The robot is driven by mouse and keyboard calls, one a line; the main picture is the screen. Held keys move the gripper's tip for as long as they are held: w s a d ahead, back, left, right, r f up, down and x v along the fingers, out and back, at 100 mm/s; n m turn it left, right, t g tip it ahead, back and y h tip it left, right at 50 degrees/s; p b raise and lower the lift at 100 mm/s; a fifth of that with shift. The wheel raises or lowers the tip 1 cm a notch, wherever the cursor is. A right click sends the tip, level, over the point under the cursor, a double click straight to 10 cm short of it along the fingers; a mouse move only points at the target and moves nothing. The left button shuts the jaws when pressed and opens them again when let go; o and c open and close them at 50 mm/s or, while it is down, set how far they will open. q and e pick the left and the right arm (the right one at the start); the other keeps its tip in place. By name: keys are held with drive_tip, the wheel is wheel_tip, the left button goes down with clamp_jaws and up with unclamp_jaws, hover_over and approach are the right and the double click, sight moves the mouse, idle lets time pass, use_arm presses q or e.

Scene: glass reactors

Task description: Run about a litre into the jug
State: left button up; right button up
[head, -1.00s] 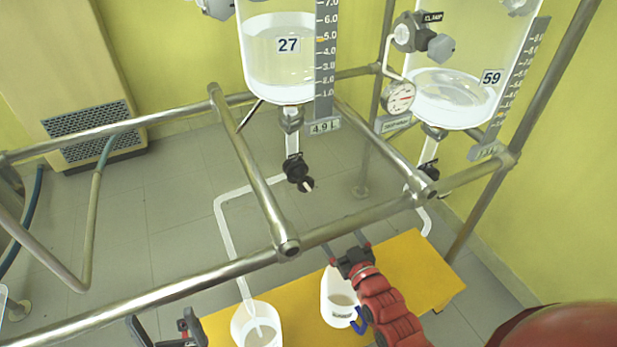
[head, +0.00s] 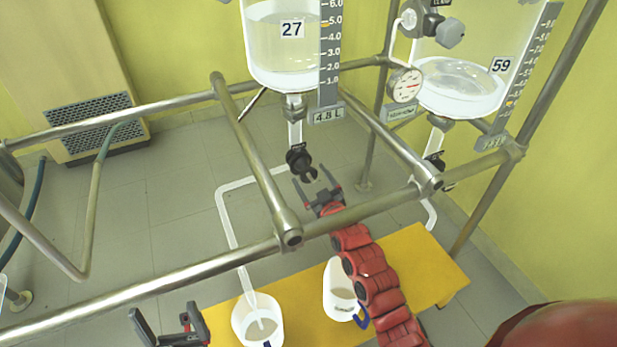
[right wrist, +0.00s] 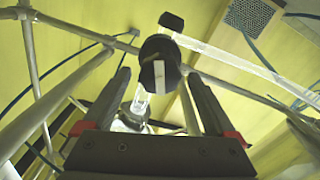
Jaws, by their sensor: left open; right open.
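Glass vessel 27 (head: 262,62) holds clear liquid, and its display (head: 327,116) reads 4.8 L. Below it is a black drain valve (head: 299,160). A pale pipe (head: 229,215) runs from there down into the left white jug (head: 238,318), which holds some liquid. My right gripper (head: 316,184) is open just below and beside the valve. In the right wrist view, the black valve knob (right wrist: 160,62) with a white stripe lies between and beyond the open fingers, apparently not gripped. My left gripper (head: 165,325) is open and empty at the lower left.
A second jug (head: 338,290) with a blue handle stands on the yellow bench (head: 415,260). Vessel 59 (head: 455,90), a pressure gauge (head: 405,86) and another valve are at the right. Metal rails (head: 150,295) cross in front, with my right arm reaching past one.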

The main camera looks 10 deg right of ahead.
drive_tip(key=shift+w+a, duration=0.15)
drive_tip(key=shift+w, duration=0.8)
drive_tip(key=c, duration=1.4)
drive_tip(key=shift+m+b, duration=0.3)
